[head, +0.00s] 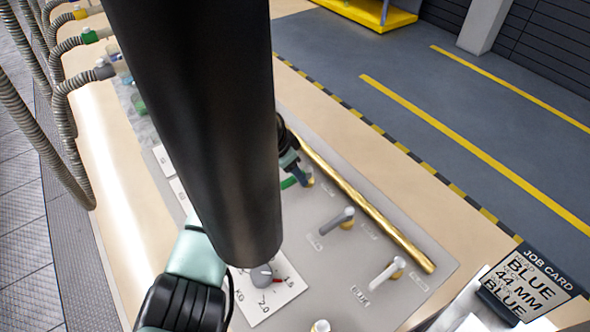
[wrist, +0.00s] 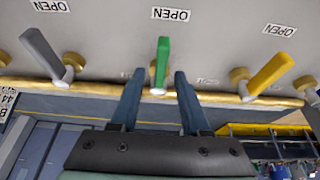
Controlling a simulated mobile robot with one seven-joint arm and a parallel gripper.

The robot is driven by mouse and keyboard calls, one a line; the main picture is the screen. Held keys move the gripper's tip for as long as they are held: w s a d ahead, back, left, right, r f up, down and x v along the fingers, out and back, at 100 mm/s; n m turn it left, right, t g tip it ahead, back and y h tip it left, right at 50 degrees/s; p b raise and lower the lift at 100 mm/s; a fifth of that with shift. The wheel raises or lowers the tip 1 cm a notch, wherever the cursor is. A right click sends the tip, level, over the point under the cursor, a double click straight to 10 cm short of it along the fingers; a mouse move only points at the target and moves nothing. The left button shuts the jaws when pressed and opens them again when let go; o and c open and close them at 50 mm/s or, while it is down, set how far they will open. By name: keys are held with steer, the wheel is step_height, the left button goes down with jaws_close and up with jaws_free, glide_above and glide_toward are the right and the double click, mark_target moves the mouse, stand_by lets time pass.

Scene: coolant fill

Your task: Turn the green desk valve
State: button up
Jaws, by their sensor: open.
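The green valve handle (wrist: 162,62) shows in the middle of the wrist view, pointing toward an OPEN label (wrist: 171,14) on the panel. My gripper (wrist: 158,74) is open, with one dark blue finger on each side of the handle in the picture. I see a gap on both sides and no contact. How deep the fingers reach around the handle I cannot tell. In the head view only a bit of the green handle (head: 289,182) shows beside my gripper (head: 300,174); my dark arm hides the rest.
A grey handle (wrist: 45,55) and a yellow handle (wrist: 271,75) flank the green one. A brass pipe (head: 365,207) runs along the panel. A white handle (head: 386,273) and a dial (head: 262,275) are nearer. A job card (head: 528,285) stands at the right.

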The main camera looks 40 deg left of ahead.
jaws_close()
stand_by(1.4)
